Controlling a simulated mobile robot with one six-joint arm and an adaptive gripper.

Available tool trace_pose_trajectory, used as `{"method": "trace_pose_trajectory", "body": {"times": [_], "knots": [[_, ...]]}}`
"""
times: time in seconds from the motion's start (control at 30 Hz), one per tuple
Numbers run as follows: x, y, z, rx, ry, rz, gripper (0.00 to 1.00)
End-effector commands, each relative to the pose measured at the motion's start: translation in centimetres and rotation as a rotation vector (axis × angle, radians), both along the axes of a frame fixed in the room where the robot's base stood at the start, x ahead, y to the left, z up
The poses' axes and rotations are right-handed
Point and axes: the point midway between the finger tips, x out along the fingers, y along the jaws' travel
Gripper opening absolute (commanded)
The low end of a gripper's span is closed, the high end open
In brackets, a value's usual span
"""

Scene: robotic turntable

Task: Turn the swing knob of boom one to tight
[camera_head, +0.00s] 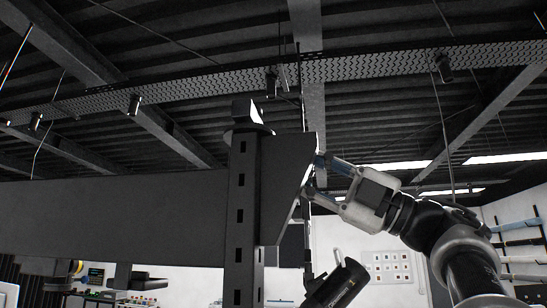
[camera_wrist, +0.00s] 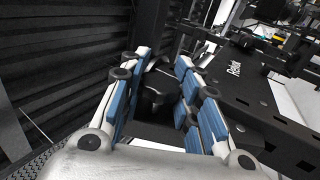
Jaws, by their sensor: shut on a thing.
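My gripper (camera_head: 313,177) reaches in from the right in the head view, its fingers against the right side of a dark box-like part (camera_head: 284,185) on a slotted black post (camera_head: 241,215). In the wrist view, the blue-padded fingers (camera_wrist: 162,88) are shut on a black knob (camera_wrist: 154,97) at the far end between them. The knob is partly hidden by shadow and the fingers. Its markings and how far it is turned cannot be told. In the head view, the box-like part and fingers hide the knob.
A wide dark panel (camera_head: 115,215) extends left from the post. A black cylinder (camera_head: 336,287) stands tilted below my gripper. In the wrist view, a black bar with white lettering (camera_wrist: 245,85) runs close along the right of the fingers. Ceiling beams (camera_head: 312,90) are overhead.

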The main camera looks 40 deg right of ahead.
Motion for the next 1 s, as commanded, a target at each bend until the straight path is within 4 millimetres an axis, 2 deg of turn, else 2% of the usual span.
{"method": "trace_pose_trajectory", "body": {"times": [0.03,0.5,1.0], "knots": [[-0.04,-0.19,0.86,-0.027,0.032,-0.004,0.05],[0.02,0.00,0.48,-0.249,0.291,0.000,0.05],[0.04,0.09,-0.05,-0.318,0.367,0.000,0.05]]}}
